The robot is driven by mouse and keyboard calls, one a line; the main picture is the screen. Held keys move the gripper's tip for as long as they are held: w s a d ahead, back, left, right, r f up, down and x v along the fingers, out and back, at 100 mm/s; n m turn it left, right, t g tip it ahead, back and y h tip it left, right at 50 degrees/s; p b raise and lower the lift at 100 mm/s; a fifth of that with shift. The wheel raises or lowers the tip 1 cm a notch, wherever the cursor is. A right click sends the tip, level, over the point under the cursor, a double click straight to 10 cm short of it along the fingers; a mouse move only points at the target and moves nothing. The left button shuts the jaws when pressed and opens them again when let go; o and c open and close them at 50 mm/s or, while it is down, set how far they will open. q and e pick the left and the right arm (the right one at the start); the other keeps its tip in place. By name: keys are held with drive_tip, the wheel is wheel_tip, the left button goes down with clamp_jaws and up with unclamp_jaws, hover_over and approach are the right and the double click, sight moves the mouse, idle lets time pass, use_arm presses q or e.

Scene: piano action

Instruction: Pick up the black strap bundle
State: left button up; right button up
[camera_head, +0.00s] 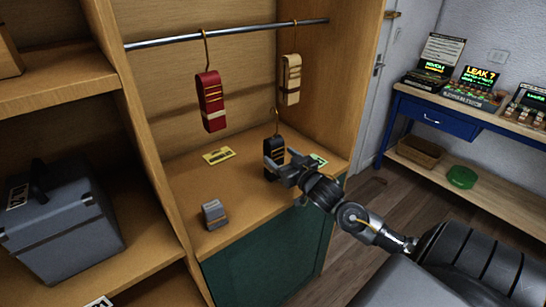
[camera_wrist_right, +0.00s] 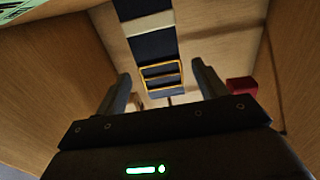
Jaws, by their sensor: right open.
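The black strap bundle (camera_head: 274,149) has yellow bands and a brass hook rising from its top. In the head view it stands upright at the cabinet's wooden shelf, partly hidden by my right gripper (camera_head: 276,168). In the right wrist view the black strap bundle (camera_wrist_right: 155,45) shows a pale band and yellow bands. It lies ahead of and between the two spread fingers of my right gripper (camera_wrist_right: 160,70), with gaps on both sides. The right gripper is open and holds nothing. My left gripper is not in view.
A red strap bundle (camera_head: 211,101) and a cream strap bundle (camera_head: 291,79) hang from the metal rail (camera_head: 235,31). A grey block (camera_head: 214,214) and a yellow card (camera_head: 218,156) are on the shelf (camera_head: 190,180). The cabinet's right wall (camera_head: 325,90) stands close to my right gripper.

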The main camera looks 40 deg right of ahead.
sight(272, 150)
drive_tip(key=shift+w, duration=0.4)
drive_tip(key=shift+w+r+p, duration=0.1)
drive_tip(key=shift+w+p, duration=0.2)
drive_tip(key=shift+w, duration=0.25)
drive_tip(key=w, duration=0.2)
drive_tip(key=w+p, duration=0.1)
drive_tip(key=shift+w+d+f, duration=0.2)
drive_tip(key=shift+w+f, duration=0.05)
drive_tip(key=shift+w, duration=0.35)
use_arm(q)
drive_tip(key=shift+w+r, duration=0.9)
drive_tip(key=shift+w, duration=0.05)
use_arm(e)
drive_tip(key=shift+s, duration=0.1)
drive_tip(key=c, duration=1.2)
